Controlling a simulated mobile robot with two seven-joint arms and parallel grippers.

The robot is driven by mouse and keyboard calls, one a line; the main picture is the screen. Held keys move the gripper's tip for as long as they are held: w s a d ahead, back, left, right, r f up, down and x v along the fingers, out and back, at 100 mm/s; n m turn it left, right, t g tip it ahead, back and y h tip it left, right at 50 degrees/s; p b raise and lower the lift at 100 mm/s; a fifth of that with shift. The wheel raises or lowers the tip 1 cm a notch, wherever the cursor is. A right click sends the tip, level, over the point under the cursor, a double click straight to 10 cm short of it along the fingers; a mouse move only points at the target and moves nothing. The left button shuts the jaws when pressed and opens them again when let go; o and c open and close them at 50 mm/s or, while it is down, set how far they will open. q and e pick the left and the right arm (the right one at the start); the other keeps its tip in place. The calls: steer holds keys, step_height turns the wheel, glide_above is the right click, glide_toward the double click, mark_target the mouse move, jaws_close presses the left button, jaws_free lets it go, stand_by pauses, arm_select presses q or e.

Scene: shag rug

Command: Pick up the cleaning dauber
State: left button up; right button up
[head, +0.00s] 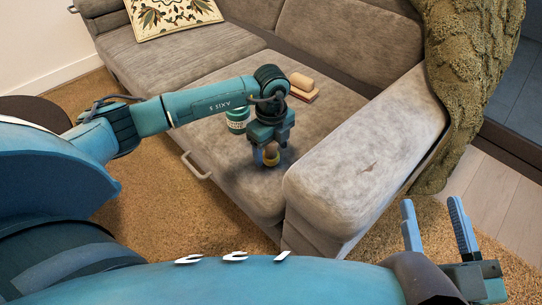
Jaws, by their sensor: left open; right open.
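A small object with a tan top and a yellow lower part, which looks like the cleaning dauber (271,158), is on the grey sofa seat. My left gripper (270,152) points down over it. Its fingers are open and stand around the object's upper part, hiding some of it. I cannot tell whether they touch it. My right gripper (432,212) is open and empty at the lower right, in front of the sofa arm and far from the object.
A green jar with a white label (237,119) stands just left of my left gripper. A tan block on a reddish flat item (303,86) lies behind it.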

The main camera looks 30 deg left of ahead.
arm_select(q)
steer(key=shift+f, duration=0.7)
steer(key=shift+r, duration=0.1)
steer(key=c, duration=1.1)
